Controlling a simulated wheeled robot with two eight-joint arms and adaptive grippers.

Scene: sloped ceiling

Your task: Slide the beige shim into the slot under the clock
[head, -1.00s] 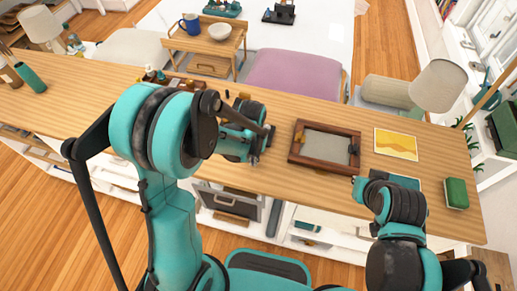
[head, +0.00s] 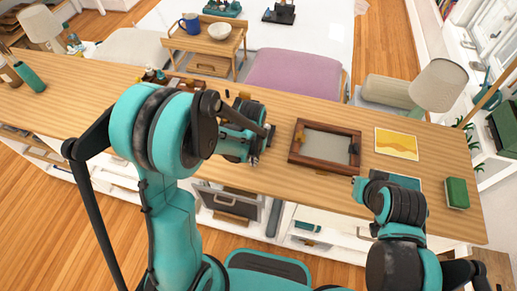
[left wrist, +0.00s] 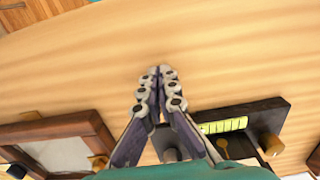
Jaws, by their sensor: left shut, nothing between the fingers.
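My left gripper (head: 255,160) is over the wooden counter (head: 110,102), left of a wood-framed tray (head: 295,157). In the left wrist view its fingers (left wrist: 158,72) are together with nothing between them. Beside them is a dark block (left wrist: 275,108) with a yellow-green marked strip (left wrist: 225,126) and a round wooden knob (left wrist: 272,145). My left arm covers much of this block in the head view. I cannot make out the beige shim, the clock or its slot in either view. My right gripper (head: 358,188) is low over the counter's front edge, its fingers too small to judge.
A yellow picture (head: 396,144) and a green box (head: 456,193) lie at the right, near a lamp (head: 437,85). A teal bottle (head: 30,77) stands at the far left. The framed tray has small pieces at its sides. The left counter is mostly bare.

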